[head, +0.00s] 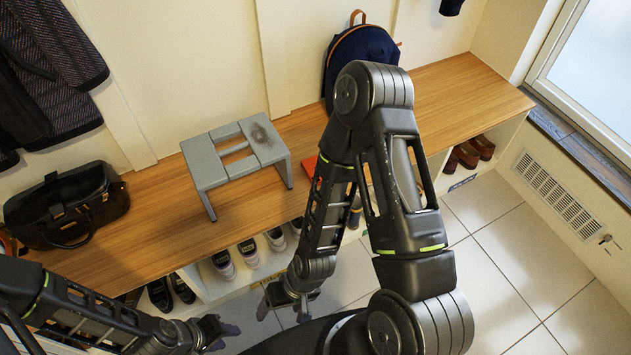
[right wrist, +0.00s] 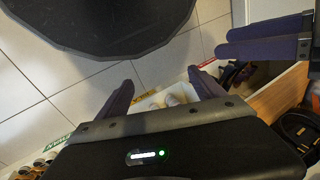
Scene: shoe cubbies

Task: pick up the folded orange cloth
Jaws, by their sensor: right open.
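The folded orange cloth (head: 310,166) shows only as a small orange-red patch on the wooden bench, right of the grey step stool; my right arm hides the rest. My right gripper (head: 283,309) is low in front of the bench, apart from the cloth, pointing down. In the right wrist view its two fingers (right wrist: 163,90) stand apart with nothing between them. My left gripper (head: 218,332) is to its left, also in front of the bench. Its purple fingers show at the upper right of the right wrist view (right wrist: 262,38), but their gap is unclear.
The grey step stool (head: 238,160) stands on the wooden bench (head: 150,222). A black handbag (head: 70,205) is at the left and a navy backpack (head: 362,48) at the back. Shoes (head: 248,252) fill cubbies below. The tiled floor (head: 520,260) at right is clear.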

